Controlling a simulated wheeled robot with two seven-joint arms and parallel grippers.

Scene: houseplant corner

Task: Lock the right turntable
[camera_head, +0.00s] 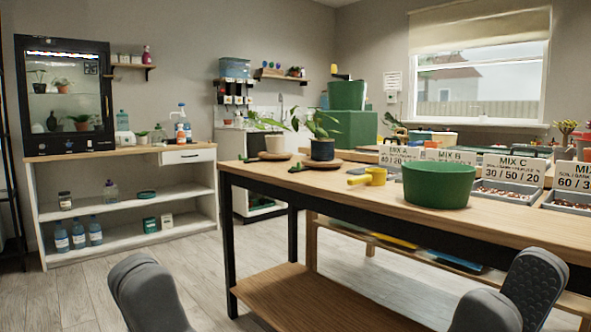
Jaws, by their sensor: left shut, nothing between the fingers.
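The right turntable (340,164) is a round wooden disc near the table's left end. My right gripper (508,300) is open and empty at the bottom right.
A yellow scoop (369,177) and a green tub (438,184) stand on the wooden table (400,222), right of the turntables. Labelled mix trays (500,190) line its right side. A white shelf unit (130,216) stands at left, with free floor (205,265) between.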

